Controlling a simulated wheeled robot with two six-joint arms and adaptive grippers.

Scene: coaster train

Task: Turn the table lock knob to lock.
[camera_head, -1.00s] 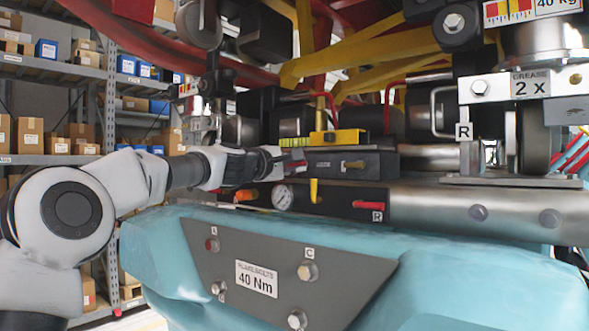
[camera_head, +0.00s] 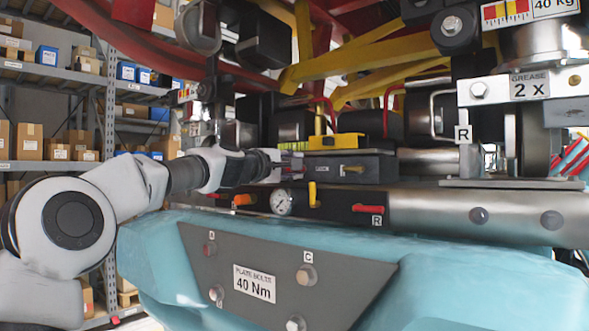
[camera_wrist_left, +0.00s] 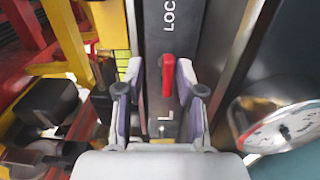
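A red lever knob (camera_wrist_left: 167,75) stands on a dark grey panel (camera_wrist_left: 174,38) in the left wrist view. White lettering beginning "LOC" is beyond it and an "L" mark is on the near side. The knob's length runs along the panel. My left gripper (camera_wrist_left: 160,78) is open, with one finger on each side of the knob, which lies nearer the right finger. Whether that finger touches it I cannot tell. In the head view my left gripper (camera_head: 285,163) is at the left end of a dark block (camera_head: 345,168); the knob is not clear there. My right gripper is not in view.
A pressure gauge (camera_head: 283,202) sits just below the gripper. A yellow lever (camera_head: 313,194), a red handle (camera_head: 368,208) and a yellow block (camera_head: 336,142) are close by. A teal body with a grey bolt plate (camera_head: 340,285) fills the front.

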